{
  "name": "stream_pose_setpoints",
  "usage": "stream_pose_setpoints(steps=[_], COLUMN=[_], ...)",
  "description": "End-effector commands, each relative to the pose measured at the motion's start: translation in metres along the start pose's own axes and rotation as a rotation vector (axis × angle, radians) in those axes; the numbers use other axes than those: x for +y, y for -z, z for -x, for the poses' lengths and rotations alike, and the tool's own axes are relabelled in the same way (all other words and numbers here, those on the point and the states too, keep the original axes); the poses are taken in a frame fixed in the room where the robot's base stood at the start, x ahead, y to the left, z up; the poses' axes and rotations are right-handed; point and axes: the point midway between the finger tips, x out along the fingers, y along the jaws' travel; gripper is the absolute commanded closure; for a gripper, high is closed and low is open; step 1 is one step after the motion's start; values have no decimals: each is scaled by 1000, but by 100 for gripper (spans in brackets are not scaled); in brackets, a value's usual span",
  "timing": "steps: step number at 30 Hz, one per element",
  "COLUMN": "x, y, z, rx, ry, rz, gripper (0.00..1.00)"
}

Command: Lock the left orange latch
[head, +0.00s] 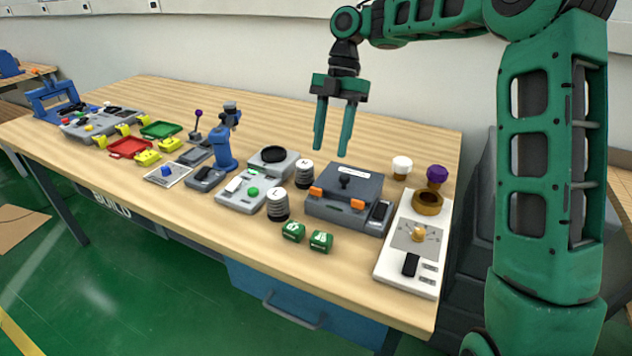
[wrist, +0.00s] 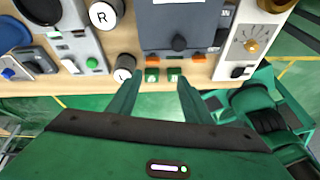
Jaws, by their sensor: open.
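The left orange latch (head: 316,191) is a small orange block on the front of a dark grey box (head: 343,188). A right orange latch (head: 357,204) sits on the same front. In the wrist view the left latch (wrist: 154,59) and right latch (wrist: 198,61) show at the box's near edge. I cannot tell whether either latch is locked. My gripper (head: 331,150) is open and empty, pointing down above the box and touching nothing. In the wrist view my gripper (wrist: 158,86) has its green fingers spread apart.
Two green blocks (head: 306,236) stand before the box. A cylinder marked L (head: 278,205) and one marked R (head: 304,174) stand to its left. A white dial panel (head: 415,240) stands right, with a brown ring (head: 428,202). The table's front edge is close.

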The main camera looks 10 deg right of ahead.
Motion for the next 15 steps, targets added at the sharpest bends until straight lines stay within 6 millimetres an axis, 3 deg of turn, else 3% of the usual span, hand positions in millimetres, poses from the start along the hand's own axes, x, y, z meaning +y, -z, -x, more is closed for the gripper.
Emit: stream_pose_setpoints(steps=[3,8,15], x=[14,19,18], y=[-1,-1,1], z=[0,-3,-28], rx=[17,22,21], ry=[-2,-3,0], rz=[136,194,191], gripper=[55,55,55])
